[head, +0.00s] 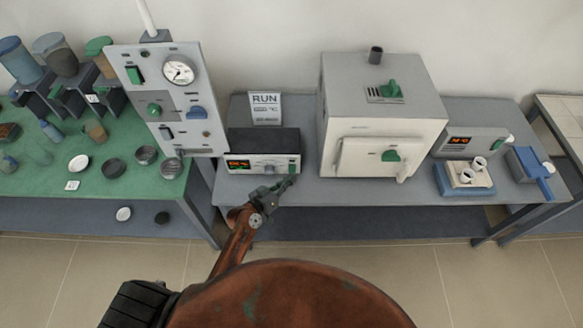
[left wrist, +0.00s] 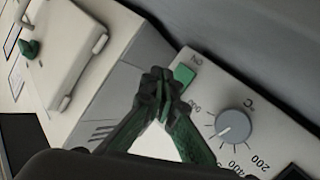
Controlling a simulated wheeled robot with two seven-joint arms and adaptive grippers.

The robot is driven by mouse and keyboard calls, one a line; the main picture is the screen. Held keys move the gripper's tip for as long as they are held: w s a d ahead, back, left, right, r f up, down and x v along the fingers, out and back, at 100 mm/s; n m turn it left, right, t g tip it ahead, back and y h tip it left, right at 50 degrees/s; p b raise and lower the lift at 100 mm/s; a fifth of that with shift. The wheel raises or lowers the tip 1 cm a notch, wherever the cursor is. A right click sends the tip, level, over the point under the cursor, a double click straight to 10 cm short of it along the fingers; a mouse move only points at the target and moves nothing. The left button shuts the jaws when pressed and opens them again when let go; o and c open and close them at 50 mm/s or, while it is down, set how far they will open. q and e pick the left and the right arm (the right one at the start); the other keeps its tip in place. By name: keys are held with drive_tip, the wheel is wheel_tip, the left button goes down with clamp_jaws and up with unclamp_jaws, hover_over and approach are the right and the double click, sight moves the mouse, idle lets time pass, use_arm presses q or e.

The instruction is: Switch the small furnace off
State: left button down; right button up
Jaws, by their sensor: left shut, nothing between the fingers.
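The small furnace unit (head: 263,142) is a low box with a dark top and a pale front panel, standing on the grey bench. Its panel has a lit orange display (head: 237,164). In the left wrist view the panel shows a grey dial (left wrist: 232,126) marked in °C and a green rocker switch (left wrist: 185,74) with "ON" lettering beside it. My left gripper (head: 291,181) is shut and empty in front of the panel's right end. In the left wrist view its fingertips (left wrist: 160,84) are close to the switch; I cannot tell whether they touch it. My right gripper is not in view.
A large pale furnace (head: 383,110) with a green door handle stands just right of the small unit. A tall gauge panel (head: 178,100) stands to the left. A "RUN" sign (head: 265,107) is behind. Another controller (head: 475,143) sits farther right, behind a blue tray (head: 447,183).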

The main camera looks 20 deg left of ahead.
use_arm(q)
drive_tip(key=shift+s+d+f, duration=0.1)
drive_tip(key=shift+s+d, duration=0.15)
drive_tip(key=shift+s, duration=0.65)
drive_tip(key=shift+s+d+f, duration=0.1)
drive_tip(key=shift+s+d, duration=0.15)
drive_tip(key=shift+s, duration=0.7)
